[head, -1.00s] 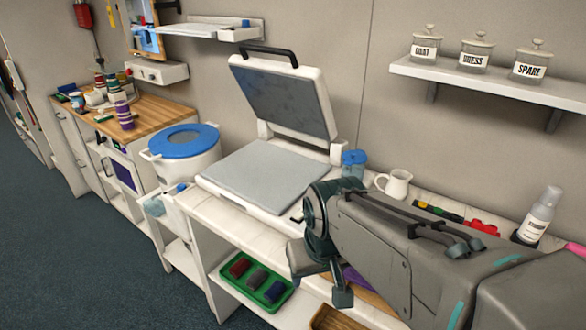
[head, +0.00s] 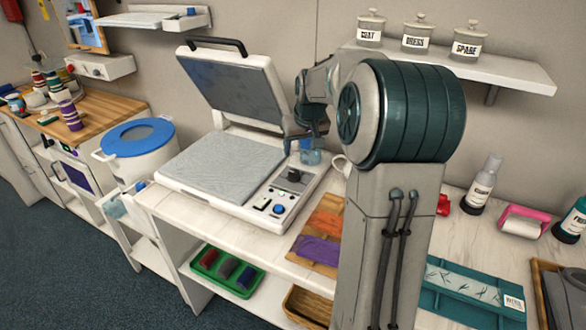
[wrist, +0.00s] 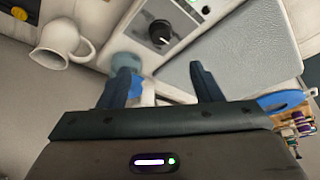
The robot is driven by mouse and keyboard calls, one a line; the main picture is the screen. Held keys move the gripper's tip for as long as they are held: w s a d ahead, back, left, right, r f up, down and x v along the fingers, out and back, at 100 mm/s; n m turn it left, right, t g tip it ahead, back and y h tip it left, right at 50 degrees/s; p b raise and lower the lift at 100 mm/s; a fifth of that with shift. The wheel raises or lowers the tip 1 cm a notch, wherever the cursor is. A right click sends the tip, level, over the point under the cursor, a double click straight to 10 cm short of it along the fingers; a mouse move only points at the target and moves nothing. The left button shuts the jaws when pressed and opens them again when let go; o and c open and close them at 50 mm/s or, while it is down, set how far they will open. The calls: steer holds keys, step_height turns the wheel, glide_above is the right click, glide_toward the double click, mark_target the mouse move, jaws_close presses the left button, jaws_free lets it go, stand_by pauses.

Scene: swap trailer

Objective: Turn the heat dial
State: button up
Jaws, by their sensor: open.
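The heat press (head: 215,165) stands open on the white counter, its lid tilted up. Its control panel at the right has a black dial (head: 294,175) and, nearer the front, a blue knob (head: 279,209). The black dial also shows in the wrist view (wrist: 160,32), beyond the fingertips. No heat label is readable. My gripper (head: 304,146) is open and empty, above the rear of the control panel and apart from the dial. In the wrist view my gripper (wrist: 160,76) has its two fingers spread. My arm hides part of the counter right of the press.
A blue-lidded jar (head: 311,157) is close to my gripper, behind the panel. A white mug (wrist: 62,42) is at the left of the wrist view. Orange and purple sheets (head: 320,240) lie right of the press. A shelf (head: 470,65) with jars is above.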

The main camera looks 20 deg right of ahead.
mark_target(294, 172)
steer(key=p+x, duration=0.1)
steer(key=x, duration=1.2)
steer(key=shift+s+a+f, duration=0.1)
steer(key=shift+a, duration=0.05)
steer(key=c, duration=1)
